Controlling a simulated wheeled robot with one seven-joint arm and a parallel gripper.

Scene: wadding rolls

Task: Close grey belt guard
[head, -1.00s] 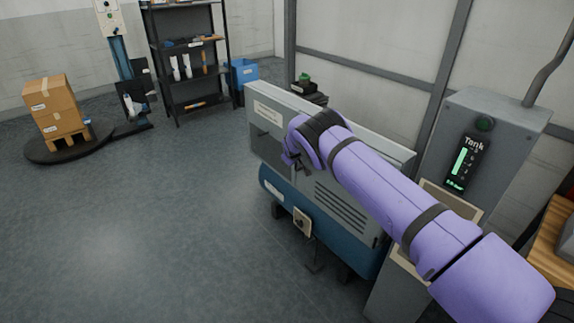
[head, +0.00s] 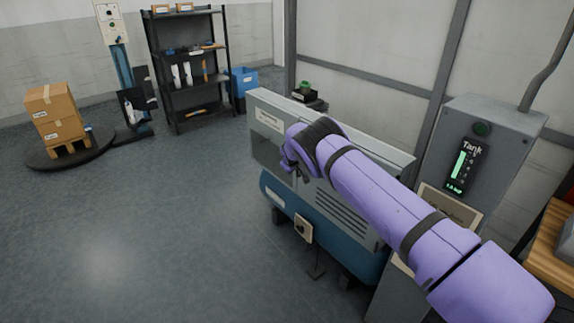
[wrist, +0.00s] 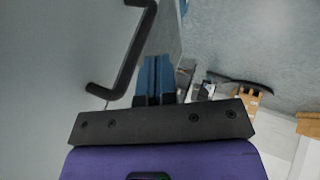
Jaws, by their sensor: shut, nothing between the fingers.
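The grey belt guard (head: 341,213) is a louvred panel on the front of the grey housing above a blue tank. A darker area (head: 266,148) shows at the housing's left, beside the guard. In the wrist view, a grey panel (wrist: 50,70) fills the left side and carries a black bar handle (wrist: 130,52). My gripper (head: 303,176) is in front of the housing, partly hidden by my arm. In the wrist view its blue fingers (wrist: 155,70) are together and empty, just right of the handle. I cannot tell whether they touch it.
A grey cabinet with a tank display (head: 467,166) stands right of the machine. The blue tank (head: 350,250) has a small switch box (head: 302,228) in front. Black shelves (head: 187,70) and stacked cartons (head: 54,113) are further back.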

